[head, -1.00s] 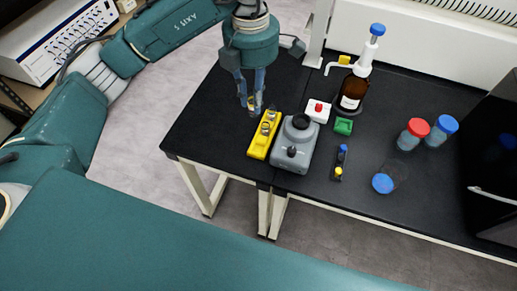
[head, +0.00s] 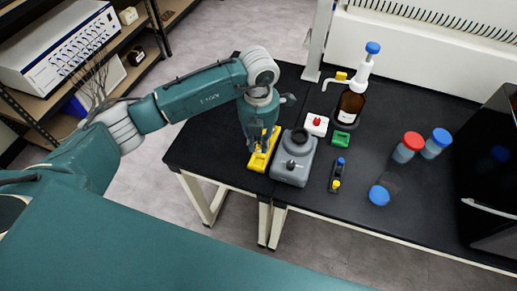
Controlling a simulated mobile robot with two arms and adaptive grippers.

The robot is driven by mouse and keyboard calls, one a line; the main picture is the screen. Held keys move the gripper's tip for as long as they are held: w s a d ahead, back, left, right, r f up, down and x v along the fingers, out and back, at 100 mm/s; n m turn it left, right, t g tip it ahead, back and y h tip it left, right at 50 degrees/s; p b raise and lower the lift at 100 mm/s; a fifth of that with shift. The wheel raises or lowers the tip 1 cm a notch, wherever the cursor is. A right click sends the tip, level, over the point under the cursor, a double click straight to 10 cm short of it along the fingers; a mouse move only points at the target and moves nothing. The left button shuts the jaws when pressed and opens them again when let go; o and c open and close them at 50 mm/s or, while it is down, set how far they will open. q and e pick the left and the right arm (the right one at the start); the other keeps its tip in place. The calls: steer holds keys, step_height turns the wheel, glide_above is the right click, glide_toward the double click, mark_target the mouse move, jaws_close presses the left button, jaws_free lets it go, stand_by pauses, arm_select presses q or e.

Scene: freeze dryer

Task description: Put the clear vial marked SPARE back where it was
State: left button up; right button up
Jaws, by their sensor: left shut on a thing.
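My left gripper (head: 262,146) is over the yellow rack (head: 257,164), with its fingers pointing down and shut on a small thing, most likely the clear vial. The vial is hidden by the fingers, and no SPARE mark can be read. I cannot tell whether the vial is in a hole of the rack or above it. The fingers and wrist also cover most of the rack's far part. My right gripper is not in view.
A grey mixer-like device (head: 293,168) stands close to the rack's right side. Beyond are a white box with a red knob (head: 317,124), a green block (head: 342,139), a brown dispenser bottle (head: 350,106) and capped jars (head: 403,152). The black table is clear left of the rack.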

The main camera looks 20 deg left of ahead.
mark_target(259, 153)
arm_select(q)
step_height(259, 153, down, 5)
steer(key=shift+r+p, duration=0.1)
steer(key=shift+p, duration=0.45)
steer(key=shift+f, duration=0.3)
steer(key=shift+f, duration=0.2)
steer(key=o, duration=1)
steer(key=shift+r, duration=0.1)
